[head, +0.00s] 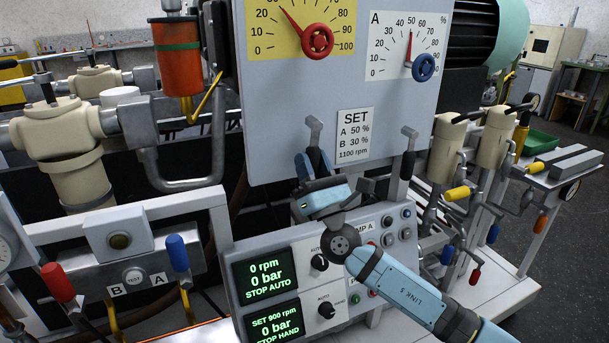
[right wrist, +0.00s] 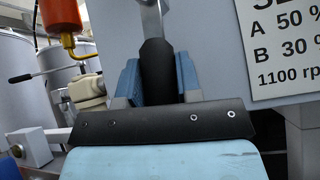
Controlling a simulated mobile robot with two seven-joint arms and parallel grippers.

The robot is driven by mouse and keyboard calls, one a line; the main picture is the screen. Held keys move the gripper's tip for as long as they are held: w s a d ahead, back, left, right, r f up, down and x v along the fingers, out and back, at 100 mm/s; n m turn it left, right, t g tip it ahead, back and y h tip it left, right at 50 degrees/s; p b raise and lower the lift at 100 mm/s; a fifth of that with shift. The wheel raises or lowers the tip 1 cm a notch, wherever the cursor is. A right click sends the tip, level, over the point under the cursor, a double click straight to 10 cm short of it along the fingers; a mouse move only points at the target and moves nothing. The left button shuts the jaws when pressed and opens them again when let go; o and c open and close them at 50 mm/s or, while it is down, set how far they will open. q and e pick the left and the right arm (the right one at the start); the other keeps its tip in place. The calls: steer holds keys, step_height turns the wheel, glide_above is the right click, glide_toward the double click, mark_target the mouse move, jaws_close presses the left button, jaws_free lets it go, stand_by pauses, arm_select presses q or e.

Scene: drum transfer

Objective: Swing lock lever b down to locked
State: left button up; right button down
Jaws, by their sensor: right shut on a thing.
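Two lock levers with grey metal tops and black grips sit along the lower edge of the dial board. The left one (head: 315,131) is under the red-knobbed dial, the right one (head: 408,152) under the dial marked A. No letter on either lever is readable. My right gripper (head: 313,164) is shut on the black grip of the left lever; the grip (right wrist: 156,72) shows between its two blue fingers in the right wrist view. That grip hangs below its metal arm (right wrist: 152,18). The lower end of the grip is hidden by my gripper. My left gripper is not in view.
The dial board (head: 345,190) stands close behind my gripper. Below is a control panel with green displays (head: 268,283) and black knobs (head: 326,310). An orange cup (head: 177,62) hangs at left. A valve block with red (head: 57,282) and blue (head: 177,252) handles stands lower left.

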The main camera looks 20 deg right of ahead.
steer(key=shift+d+n+y+b, duration=0.35)
steer(key=shift+n+y+b, duration=0.05)
steer(key=shift+n+y, duration=0.55)
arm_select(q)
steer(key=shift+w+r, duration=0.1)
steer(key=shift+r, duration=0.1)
arm_select(e)
steer(key=shift+d+r+n+g+y, duration=0.15)
steer(key=shift+n+g+y, duration=0.25)
steer(key=shift+n+y, duration=0.3)
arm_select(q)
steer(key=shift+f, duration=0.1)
arm_select(e)
steer(key=c, duration=0.8)
jaws_free()
steer(key=shift+w, duration=0.1)
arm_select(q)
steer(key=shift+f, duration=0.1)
arm_select(e)
steer(key=shift+f, duration=0.2)
